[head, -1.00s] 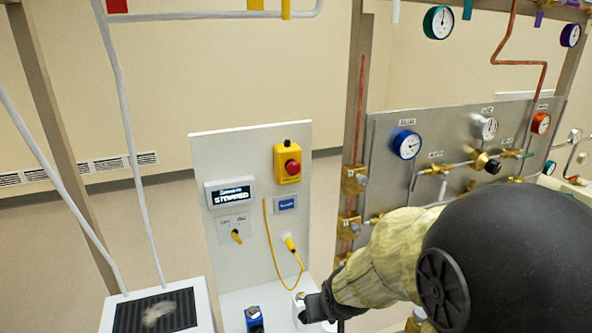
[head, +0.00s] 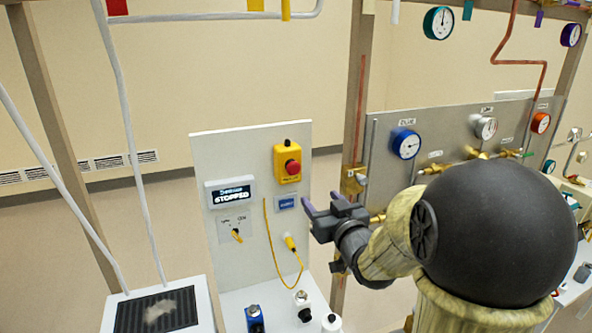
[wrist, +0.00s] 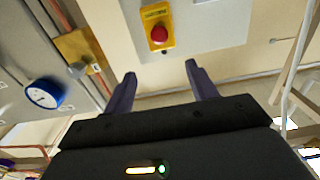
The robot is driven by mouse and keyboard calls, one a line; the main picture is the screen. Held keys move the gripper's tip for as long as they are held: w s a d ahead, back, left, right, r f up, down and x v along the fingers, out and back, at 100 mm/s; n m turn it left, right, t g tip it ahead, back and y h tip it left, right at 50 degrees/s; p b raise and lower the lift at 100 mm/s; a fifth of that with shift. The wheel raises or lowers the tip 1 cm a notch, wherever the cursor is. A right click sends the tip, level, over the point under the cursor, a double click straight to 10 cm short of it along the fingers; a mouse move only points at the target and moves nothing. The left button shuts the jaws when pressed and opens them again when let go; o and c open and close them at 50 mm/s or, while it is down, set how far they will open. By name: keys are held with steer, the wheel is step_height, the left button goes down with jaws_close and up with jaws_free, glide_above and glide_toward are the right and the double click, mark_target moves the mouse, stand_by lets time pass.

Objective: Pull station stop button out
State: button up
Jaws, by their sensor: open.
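The station stop button is a red mushroom knob (head: 292,167) on a yellow box (head: 287,177), fixed high on the upright white panel (head: 243,235). In the wrist view the red knob (wrist: 159,35) and its yellow box (wrist: 157,24) show at the top, beyond my fingers. My gripper (head: 320,202) is to the right of and below the box in the head view, apart from the panel. Its two fingers (wrist: 158,82) are spread with nothing between them. A display (head: 231,192) on the panel reads "STOPPED".
A key switch (head: 237,236) and a yellow cable (head: 272,245) are on the panel below. Blue and white bottles stand on the ledge at its foot. A grey gauge board (head: 380,140) with pipes and a blue gauge (head: 406,144) is to the right.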

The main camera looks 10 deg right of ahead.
mark_target(295, 169)
steer(key=shift+w, duration=0.1)
steer(key=w+a+p, duration=0.1)
steer(key=w+p, duration=0.1)
steer(key=w, duration=0.3)
steer(key=w+p, duration=0.2)
steer(key=w, duration=0.4)
steer(key=w+a+p, duration=0.1)
steer(key=w+p, duration=0.2)
steer(key=w, duration=0.3)
steer(key=shift+a, duration=0.35)
steer(key=shift+c, duration=0.5)
jaws_close()
steer(key=shift+s+d+f+b, duration=0.1)
steer(key=shift+s+f+b, duration=0.15)
steer(key=shift+b, duration=0.5)
steer(key=shift+s+r+b, duration=0.1)
steer(key=shift+s+b, duration=0.45)
